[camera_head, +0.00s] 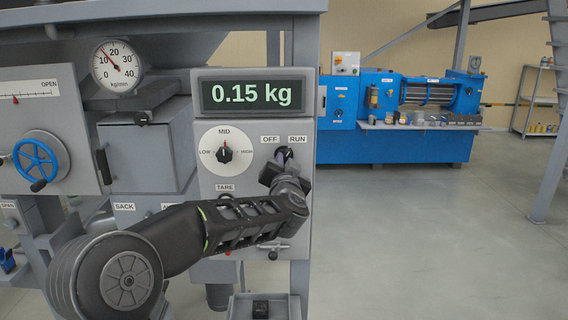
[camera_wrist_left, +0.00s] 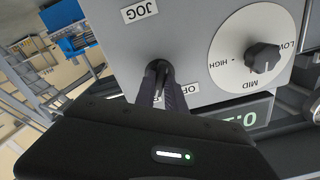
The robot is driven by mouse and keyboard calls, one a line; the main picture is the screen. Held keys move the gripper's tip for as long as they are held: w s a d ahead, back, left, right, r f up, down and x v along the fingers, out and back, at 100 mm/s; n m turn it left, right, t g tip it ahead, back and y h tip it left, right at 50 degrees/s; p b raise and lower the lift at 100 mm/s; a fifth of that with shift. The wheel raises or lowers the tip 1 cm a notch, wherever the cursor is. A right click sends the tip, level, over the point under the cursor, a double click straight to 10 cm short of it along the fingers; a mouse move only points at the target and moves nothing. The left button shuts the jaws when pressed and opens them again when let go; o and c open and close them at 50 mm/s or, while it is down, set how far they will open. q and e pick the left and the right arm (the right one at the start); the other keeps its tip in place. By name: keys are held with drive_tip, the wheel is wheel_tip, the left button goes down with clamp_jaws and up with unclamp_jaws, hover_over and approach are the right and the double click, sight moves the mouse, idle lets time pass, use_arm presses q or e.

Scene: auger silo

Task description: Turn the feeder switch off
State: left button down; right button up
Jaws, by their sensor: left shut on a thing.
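The feeder switch (camera_wrist_left: 157,68) is on the grey control panel (camera_head: 208,178), just below the OFF and RUN labels (camera_head: 284,139). My left gripper (camera_head: 281,162) reaches up to it from below and left. In the left wrist view, where the panel appears turned over, my left gripper (camera_wrist_left: 161,82) has its fingers closed around the switch lever. The fingers hide most of the lever, so which label it points to cannot be told. A JOG label (camera_wrist_left: 139,11) shows past the switch. My right gripper is in neither view.
The display (camera_head: 251,95) reads 0.15 kg. A black-knobbed LOW-MID-HIGH dial (camera_head: 224,152) sits left of the switch, with the TARE label (camera_head: 225,187) below. A blue handwheel (camera_head: 36,160) is at far left. Open floor lies right, before a blue machine (camera_head: 390,145).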

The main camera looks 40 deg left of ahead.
use_arm(q)
drive_tip(key=shift+n, duration=0.4)
drive_tip(key=n+b, duration=0.4)
drive_tip(key=n, duration=0.7)
drive_tip(key=shift+f, duration=0.1)
idle(0.5)
drive_tip(key=c, duration=1.4)
unclamp_jaws()
drive_tip(key=shift+d, duration=0.1)
drive_tip(key=b+v, duration=0.1)
drive_tip(key=v, duration=0.6)
drive_tip(key=shift+s+d+b, duration=0.2)
drive_tip(key=shift+s+b, duration=0.05)
drive_tip(key=shift+b, duration=0.15)
